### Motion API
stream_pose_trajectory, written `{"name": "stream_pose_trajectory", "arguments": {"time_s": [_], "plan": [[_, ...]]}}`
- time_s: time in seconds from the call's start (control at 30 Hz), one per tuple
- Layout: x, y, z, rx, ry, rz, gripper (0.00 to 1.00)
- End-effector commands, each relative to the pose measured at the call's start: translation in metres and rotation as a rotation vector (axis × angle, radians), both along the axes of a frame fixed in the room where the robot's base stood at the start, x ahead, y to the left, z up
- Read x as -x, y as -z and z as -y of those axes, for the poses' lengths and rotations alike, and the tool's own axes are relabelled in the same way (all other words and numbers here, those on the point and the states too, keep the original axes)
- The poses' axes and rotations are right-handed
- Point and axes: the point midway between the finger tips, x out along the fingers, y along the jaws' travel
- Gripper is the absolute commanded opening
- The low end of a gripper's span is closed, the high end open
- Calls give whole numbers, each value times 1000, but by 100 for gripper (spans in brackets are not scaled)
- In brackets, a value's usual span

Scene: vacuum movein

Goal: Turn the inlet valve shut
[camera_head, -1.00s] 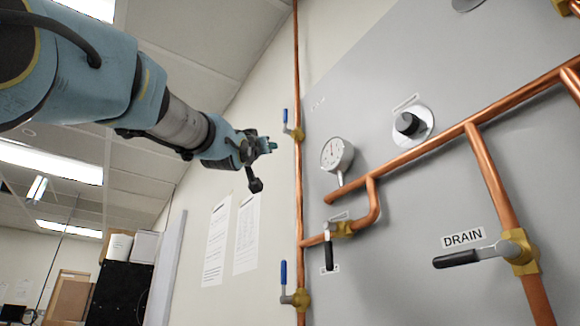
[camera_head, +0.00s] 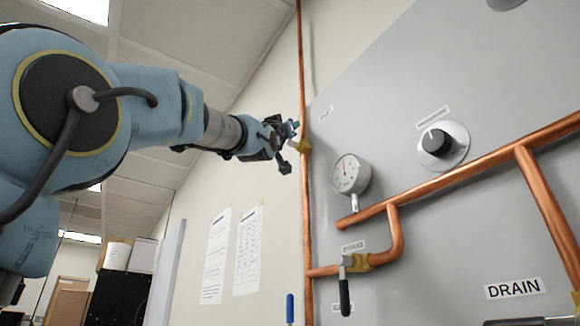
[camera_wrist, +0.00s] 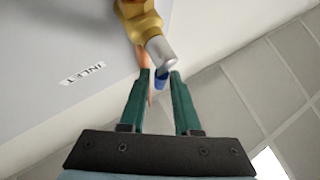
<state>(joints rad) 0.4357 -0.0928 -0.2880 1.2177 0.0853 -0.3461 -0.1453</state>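The inlet valve is a brass body (camera_wrist: 140,22) with a silver stem and a blue-tipped lever (camera_wrist: 161,78) in the wrist view. A label reading INLET (camera_wrist: 83,74) is beside it. In the head view its brass body (camera_head: 303,146) sits on the tall vertical copper pipe, and my gripper hides most of its lever. My gripper (camera_wrist: 160,73) has its two green fingers apart, with the lever's blue end between their tips. I cannot tell whether either finger touches it. My gripper also shows in the head view (camera_head: 290,132).
The grey panel (camera_head: 400,120) carries a gauge (camera_head: 350,174), a black knob (camera_head: 436,142), a bypass valve with a black handle (camera_head: 345,297) and a DRAIN label (camera_head: 514,288). A lower blue lever (camera_head: 290,308) is on the same vertical pipe. Papers hang on the wall at left.

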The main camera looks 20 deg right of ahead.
Motion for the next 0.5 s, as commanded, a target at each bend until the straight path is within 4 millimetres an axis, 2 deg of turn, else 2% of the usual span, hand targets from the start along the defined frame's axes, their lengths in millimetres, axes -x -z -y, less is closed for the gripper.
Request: {"name": "stream_pose_trajectory", "arguments": {"time_s": [0.1,0.43,0.5], "plan": [[-4,-7,4,0,1,-1,31],[-5,-7,5,0,0,0,31],[-5,-7,5,0,0,0,24]]}}
